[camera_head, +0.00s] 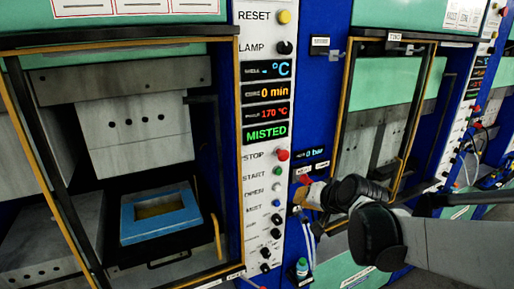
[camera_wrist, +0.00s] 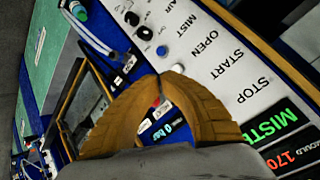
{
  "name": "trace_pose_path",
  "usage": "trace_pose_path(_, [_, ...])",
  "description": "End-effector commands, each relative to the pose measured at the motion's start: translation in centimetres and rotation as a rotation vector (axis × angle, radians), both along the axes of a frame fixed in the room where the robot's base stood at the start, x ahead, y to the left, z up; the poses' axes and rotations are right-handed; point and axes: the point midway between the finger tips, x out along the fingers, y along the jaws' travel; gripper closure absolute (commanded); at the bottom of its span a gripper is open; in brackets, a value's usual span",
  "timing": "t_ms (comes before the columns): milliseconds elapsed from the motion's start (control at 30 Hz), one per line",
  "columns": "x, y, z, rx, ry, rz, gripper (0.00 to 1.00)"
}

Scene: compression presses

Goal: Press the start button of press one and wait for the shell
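Press one's control panel (camera_head: 258,205) is white, with the green START button (camera_head: 277,171) below the red STOP button (camera_head: 282,154). I take this left press to be press one. My gripper (camera_head: 300,195) is just right of the panel's button column, apart from START in the picture. In the wrist view its orange fingers (camera_wrist: 160,82) meet at the tips, with nothing seen between them. They hide the START button there; the START label (camera_wrist: 224,69) shows. The display (camera_head: 266,133) reads MISTED. A blue frame (camera_head: 160,213) with a yellowish inside sits in the open press. I cannot make out a shell.
A second press (camera_head: 375,130) stands to the right. A small 0 bar display (camera_head: 315,153) is on the blue wall between the presses. Hoses and a green-capped bottle (camera_head: 302,267) are below my gripper. White OPEN (camera_head: 276,187) and blue MIST (camera_head: 276,203) buttons lie under START.

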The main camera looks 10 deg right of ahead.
Motion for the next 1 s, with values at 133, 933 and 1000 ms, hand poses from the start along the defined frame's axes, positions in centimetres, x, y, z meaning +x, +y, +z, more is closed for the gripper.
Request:
trace_pose_path(133, [0.6,-0.2,0.7,0.014,-0.008,-0.008,1.0])
trace_pose_path(933, [5.3,1.3,0.5,0.013,-0.007,-0.007,1.0])
trace_pose_path(1000, [6.2,1.6,0.5,0.015,-0.007,-0.007,1.0])
